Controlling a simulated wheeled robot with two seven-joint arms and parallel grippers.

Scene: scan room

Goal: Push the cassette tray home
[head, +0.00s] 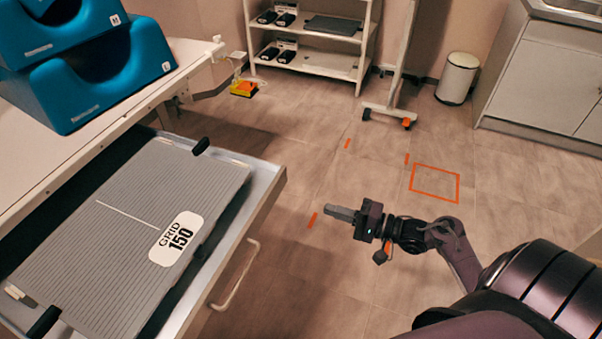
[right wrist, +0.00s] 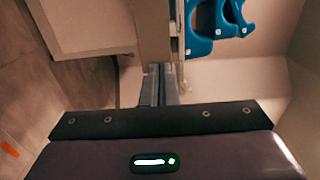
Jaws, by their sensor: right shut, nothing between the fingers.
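The cassette tray (head: 262,188) is pulled out from under the table at the left of the head view. A grey ribbed grid plate labelled GRID 150 (head: 130,225) lies in it, with black clips at two edges. A pale bar handle (head: 235,276) is on the tray's front. My right gripper (head: 335,213) is to the right of the tray front, apart from it, shut and empty, its fingers pointing toward the tray. In the right wrist view the shut fingers (right wrist: 158,85) point at a pale panel edge. My left gripper is not in view.
Teal foam cushions (head: 100,75) sit on the table (head: 30,150) above the tray. A shelf rack (head: 310,62), a wheeled stand (head: 388,108), a white bin (head: 457,78) and a cabinet (head: 545,75) stand at the back. The floor with orange marks (head: 435,183) is clear.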

